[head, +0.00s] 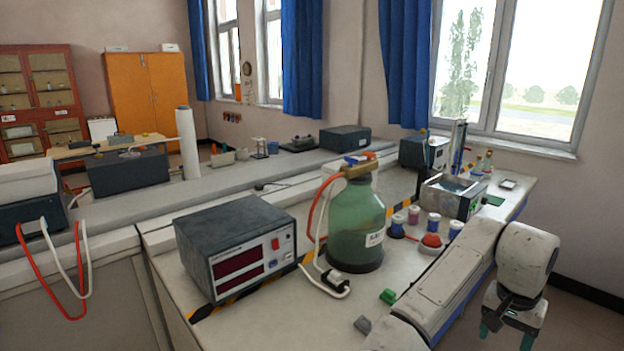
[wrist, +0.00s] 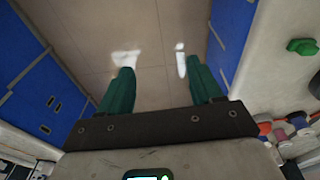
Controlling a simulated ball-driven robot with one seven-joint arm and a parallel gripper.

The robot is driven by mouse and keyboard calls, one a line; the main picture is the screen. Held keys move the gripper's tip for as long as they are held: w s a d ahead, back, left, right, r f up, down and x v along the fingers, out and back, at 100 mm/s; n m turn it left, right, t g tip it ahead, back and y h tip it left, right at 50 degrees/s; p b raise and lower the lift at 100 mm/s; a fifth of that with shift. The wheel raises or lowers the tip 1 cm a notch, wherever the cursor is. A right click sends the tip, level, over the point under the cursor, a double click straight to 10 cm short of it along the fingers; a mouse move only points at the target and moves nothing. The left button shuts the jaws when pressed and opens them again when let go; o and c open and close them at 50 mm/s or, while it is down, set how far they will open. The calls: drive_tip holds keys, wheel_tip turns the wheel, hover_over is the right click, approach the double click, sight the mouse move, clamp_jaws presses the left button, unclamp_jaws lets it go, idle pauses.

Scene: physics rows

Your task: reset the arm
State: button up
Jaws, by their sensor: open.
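My gripper (head: 506,338) hangs at the lower right of the head view, past the right edge of the lab bench (head: 290,328). Its two green fingers point down, and their lower ends are close to or past the picture's edge. In the wrist view my gripper (wrist: 160,75) is open, its fingers wide apart with nothing between them. Bare floor (wrist: 105,30) shows beyond the fingertips. My white arm stretches along the right side of the bench in the head view and covers part of it.
On the bench are a dark meter box (head: 235,245), a large green bottle (head: 357,225), a green block (head: 389,296), a grey block (head: 363,324) and several small jars (head: 433,223). Blue cabinet fronts (wrist: 28,85) flank the floor in the wrist view. The floor between them looks clear.

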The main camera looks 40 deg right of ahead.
drive_tip(key=w+a+f+n+t+h, duration=0.2)
drive_tip(key=w+a+f+n+h, duration=0.2)
drive_tip(key=a+f+n, duration=0.55)
drive_tip(key=s+a+f+n+y, duration=0.2)
drive_tip(key=s+a+f+n, duration=0.1)
drive_tip(key=a, duration=0.7)
drive_tip(key=s+a+f+n+y, duration=0.3)
drive_tip(key=s+a+f, duration=0.3)
drive_tip(key=a, duration=0.5)
drive_tip(key=shift+f+n+g, duration=0.2)
drive_tip(key=shift+n+g, duration=0.1)
drive_tip(key=shift+n, duration=0.05)
drive_tip(key=shift+d, duration=0.1)
drive_tip(key=shift+c, duration=0.2)
